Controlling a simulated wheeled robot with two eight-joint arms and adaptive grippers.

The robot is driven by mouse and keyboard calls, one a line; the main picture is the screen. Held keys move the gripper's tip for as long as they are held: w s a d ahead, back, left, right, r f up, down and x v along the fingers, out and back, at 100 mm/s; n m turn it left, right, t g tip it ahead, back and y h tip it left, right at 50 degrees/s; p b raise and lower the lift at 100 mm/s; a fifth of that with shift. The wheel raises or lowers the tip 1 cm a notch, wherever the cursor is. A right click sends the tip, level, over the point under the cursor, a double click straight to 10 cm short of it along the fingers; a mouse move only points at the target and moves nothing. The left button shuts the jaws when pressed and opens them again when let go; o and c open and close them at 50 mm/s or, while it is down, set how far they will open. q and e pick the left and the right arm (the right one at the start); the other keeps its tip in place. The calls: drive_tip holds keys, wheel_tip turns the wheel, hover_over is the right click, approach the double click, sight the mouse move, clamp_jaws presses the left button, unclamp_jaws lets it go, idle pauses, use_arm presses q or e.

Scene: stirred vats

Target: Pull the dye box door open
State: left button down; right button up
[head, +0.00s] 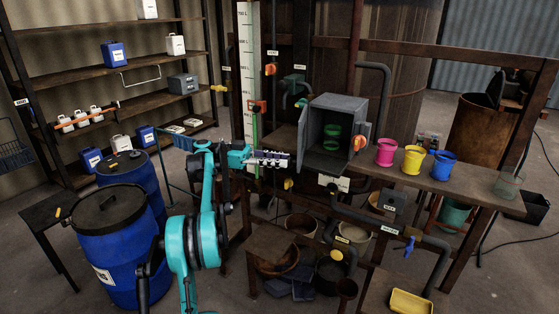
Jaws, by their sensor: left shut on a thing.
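The dye box (350,108) is a grey metal box on the bench in the middle of the head view. Its front is open, and a green object (332,135) shows inside. The door (305,135) seems to stand out at the box's left side, seen nearly edge-on. My left gripper (285,160) is at that left side, level with the lower part of the door, and is shut on what looks like the door's handle. The fingertips are small, so the exact grip is unclear. My right gripper is not in view.
Pink (386,152), yellow (412,160) and blue (444,165) cups stand on the bench to the right. A tall gauge board (249,60) stands behind my gripper. Blue drums (112,235) are at left.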

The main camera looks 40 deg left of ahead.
use_arm(q)
drive_tip(key=c, duration=1.3)
unclamp_jaws()
drive_tip(key=shift+w+d, duration=0.15)
wheel_tip(320, 180, up, 10)
